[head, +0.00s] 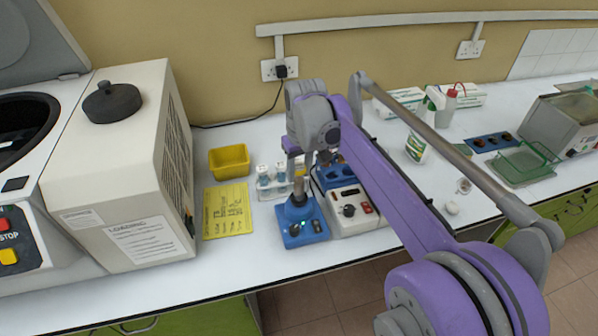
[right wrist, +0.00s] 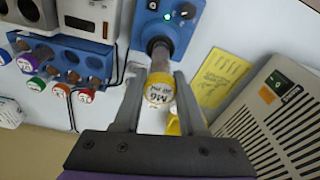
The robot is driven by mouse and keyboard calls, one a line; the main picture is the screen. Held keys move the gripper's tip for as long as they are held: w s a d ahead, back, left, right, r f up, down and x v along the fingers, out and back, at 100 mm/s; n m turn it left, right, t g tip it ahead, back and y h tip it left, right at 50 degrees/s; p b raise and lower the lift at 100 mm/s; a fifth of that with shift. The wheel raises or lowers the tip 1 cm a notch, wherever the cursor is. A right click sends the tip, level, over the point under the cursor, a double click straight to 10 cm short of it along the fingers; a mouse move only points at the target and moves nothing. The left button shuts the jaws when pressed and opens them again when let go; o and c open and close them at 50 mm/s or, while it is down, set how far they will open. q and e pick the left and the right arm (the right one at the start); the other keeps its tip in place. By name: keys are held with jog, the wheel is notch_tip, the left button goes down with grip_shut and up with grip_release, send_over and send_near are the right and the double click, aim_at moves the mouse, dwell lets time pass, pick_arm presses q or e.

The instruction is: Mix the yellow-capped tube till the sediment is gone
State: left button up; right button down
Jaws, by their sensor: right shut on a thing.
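The yellow-capped tube (right wrist: 159,88) stands roughly upright in my right gripper (right wrist: 160,76), its cap towards the wrist camera and marked with dark writing. Its lower end is at the dark cup of the blue vortex mixer (right wrist: 177,22). In the head view the mixer (head: 305,232) stands near the bench front, with my right gripper (head: 299,172) directly above it. The fingers are shut on the tube. Contact with the cup and the sediment inside cannot be made out. A small green light shows on the mixer. My left gripper is not in view.
A tube rack (head: 272,190), yellow tray (head: 229,160) and yellow note (head: 227,210) lie left. A large cream machine (head: 125,150) stands further left.

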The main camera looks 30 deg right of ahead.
jog(key=shift+w+r+p, duration=0.1)
jog(key=shift+r+p, duration=1.55)
jog(key=shift+r, duration=2.1)
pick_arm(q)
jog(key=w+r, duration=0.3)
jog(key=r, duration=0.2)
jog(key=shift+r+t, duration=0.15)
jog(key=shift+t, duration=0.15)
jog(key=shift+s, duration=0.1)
